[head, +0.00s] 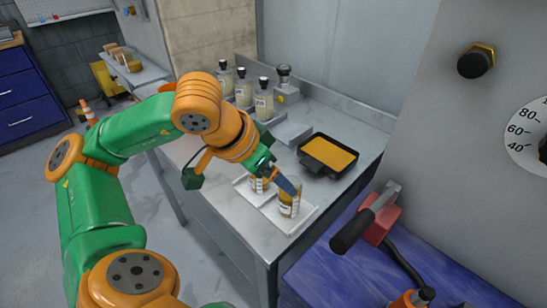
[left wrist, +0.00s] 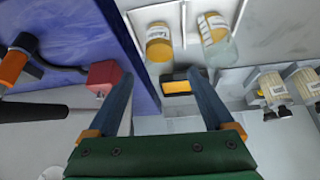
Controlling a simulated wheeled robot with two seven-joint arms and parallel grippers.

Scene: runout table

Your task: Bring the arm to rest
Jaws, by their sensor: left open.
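My left arm reaches over the table from the left, with its green and orange wrist above the pale tray (head: 243,194). My left gripper (head: 277,178) is open with blue fingers near two jars with yellowish contents, the nearer jar (head: 289,204) and the farther jar (head: 257,184), both in the tray. In the left wrist view the gripper (left wrist: 162,82) has its fingers spread, and nothing is held between them. The two jars stand beyond the fingertips there, one jar (left wrist: 160,43) and the other (left wrist: 214,45). The right gripper is in neither view.
A black pan with yellow-orange contents (head: 328,154) sits right of the gripper. Several capped bottles (head: 243,90) stand at the back of the table. A red block with a black-handled lever (head: 378,220) is on the blue surface (head: 335,268) at front right.

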